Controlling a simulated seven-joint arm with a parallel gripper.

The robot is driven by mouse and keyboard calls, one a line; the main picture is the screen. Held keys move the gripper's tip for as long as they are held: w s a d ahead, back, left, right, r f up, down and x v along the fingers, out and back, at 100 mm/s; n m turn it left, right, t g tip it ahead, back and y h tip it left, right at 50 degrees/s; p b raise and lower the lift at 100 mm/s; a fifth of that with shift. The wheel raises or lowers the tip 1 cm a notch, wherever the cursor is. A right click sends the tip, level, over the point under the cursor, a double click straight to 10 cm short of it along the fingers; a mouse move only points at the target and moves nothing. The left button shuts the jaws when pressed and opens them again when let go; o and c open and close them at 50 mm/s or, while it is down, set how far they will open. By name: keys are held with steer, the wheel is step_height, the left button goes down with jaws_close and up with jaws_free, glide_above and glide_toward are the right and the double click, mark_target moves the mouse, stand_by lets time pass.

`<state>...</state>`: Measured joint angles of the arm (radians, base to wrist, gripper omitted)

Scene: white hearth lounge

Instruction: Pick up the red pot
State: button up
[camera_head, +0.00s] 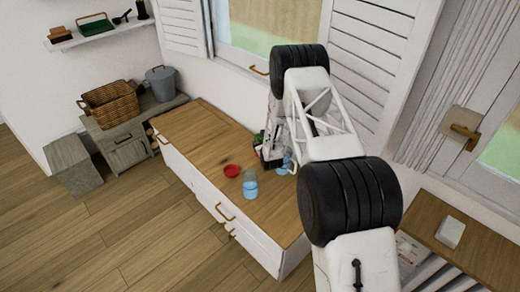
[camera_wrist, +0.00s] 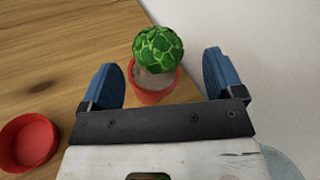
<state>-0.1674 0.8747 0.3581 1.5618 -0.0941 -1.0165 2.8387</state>
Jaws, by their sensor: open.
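A small red pot (camera_wrist: 153,95) holds a round green cactus-like plant (camera_wrist: 158,48) in the wrist view. It stands on the wooden cabinet top near the wall. My gripper (camera_wrist: 160,78) is open, with one blue-padded finger on each side of the pot and visible gaps on both sides. In the head view my gripper (camera_head: 272,158) is low at the cabinet top, and only a little of the green plant (camera_head: 258,138) shows beside it. The red pot itself is mostly hidden there. The lower part of the pot is hidden by the gripper body in the wrist view.
A shallow red dish (camera_head: 232,170) lies left of my gripper on the cabinet top (camera_head: 190,130); the wrist view shows it too (camera_wrist: 28,142). A bluish jar (camera_head: 250,185) stands in front, and another bluish object (camera_head: 285,163) is close to my gripper. The cabinet's left part is clear.

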steer(key=shift+x, duration=2.4)
steer(key=shift+a, duration=0.15)
jaws_close()
steer(key=shift+r, duration=1.4)
steer(key=a+f+v, duration=0.1)
steer(key=v, duration=1.5)
steer(key=shift+s, duration=0.3)
